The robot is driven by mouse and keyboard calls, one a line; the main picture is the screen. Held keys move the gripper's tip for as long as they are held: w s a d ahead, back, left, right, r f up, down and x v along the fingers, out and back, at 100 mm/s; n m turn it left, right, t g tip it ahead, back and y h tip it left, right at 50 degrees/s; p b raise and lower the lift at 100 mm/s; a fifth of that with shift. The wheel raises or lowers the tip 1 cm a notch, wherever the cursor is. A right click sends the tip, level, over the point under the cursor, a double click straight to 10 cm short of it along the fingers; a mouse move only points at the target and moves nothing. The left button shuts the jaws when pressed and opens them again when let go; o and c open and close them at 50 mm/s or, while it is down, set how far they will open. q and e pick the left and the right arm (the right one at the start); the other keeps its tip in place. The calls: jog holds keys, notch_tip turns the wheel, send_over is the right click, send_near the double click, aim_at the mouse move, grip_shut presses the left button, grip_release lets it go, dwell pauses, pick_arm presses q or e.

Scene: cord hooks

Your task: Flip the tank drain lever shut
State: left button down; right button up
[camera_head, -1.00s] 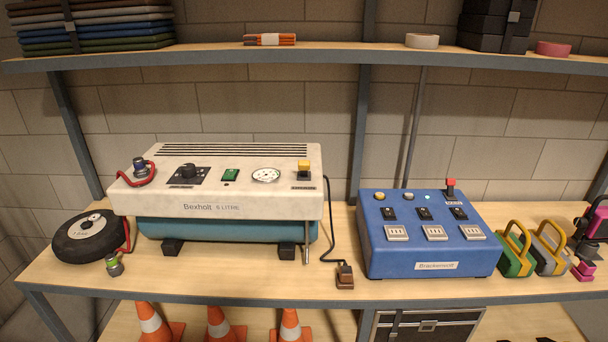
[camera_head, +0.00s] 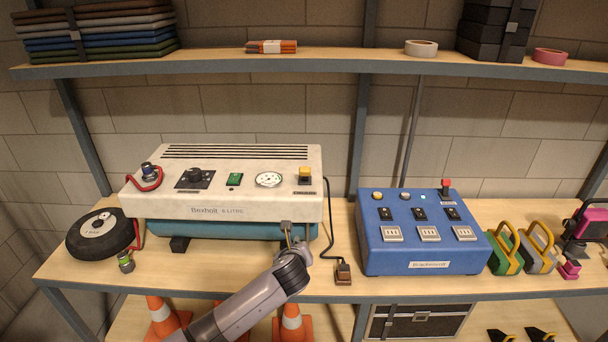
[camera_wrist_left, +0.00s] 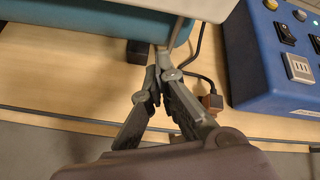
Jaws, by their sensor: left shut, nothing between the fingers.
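The off-white Bexholt compressor (camera_head: 262,209) stands on the bench at left centre, with its blue-green tank (camera_head: 215,229) beneath. The drain lever, a thin metal bar at the tank's front right, is largely hidden behind my left gripper in the head view. In the left wrist view, a grey upright piece just beyond the fingertips looks like the lever (camera_wrist_left: 163,55). My left gripper (camera_head: 289,238) is shut and empty at the front right of the tank; its fingertips (camera_wrist_left: 157,82) meet close to that piece. I cannot tell whether they touch it. My right gripper is not in view.
A cord runs down right of the compressor to a brown plug (camera_head: 343,273). A blue Brackenvolt box (camera_head: 380,255) stands further right. The upper shelf (camera_head: 330,66) spans above. Orange cones stand below the bench.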

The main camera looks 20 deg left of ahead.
pick_arm(q)
notch_tip(320, 180, up, 16)
jog(key=w+d+m+t+y+p, duration=0.1)
jog(key=m+t, duration=0.1)
jog(key=m, duration=0.2)
jog(key=shift+w+d+r+m, duration=0.15)
jog(key=shift+w+m, duration=0.2)
jog(key=shift+m, duration=0.05)
jog(key=p, duration=0.1)
send_near(304, 179)
jog(key=x, duration=0.4)
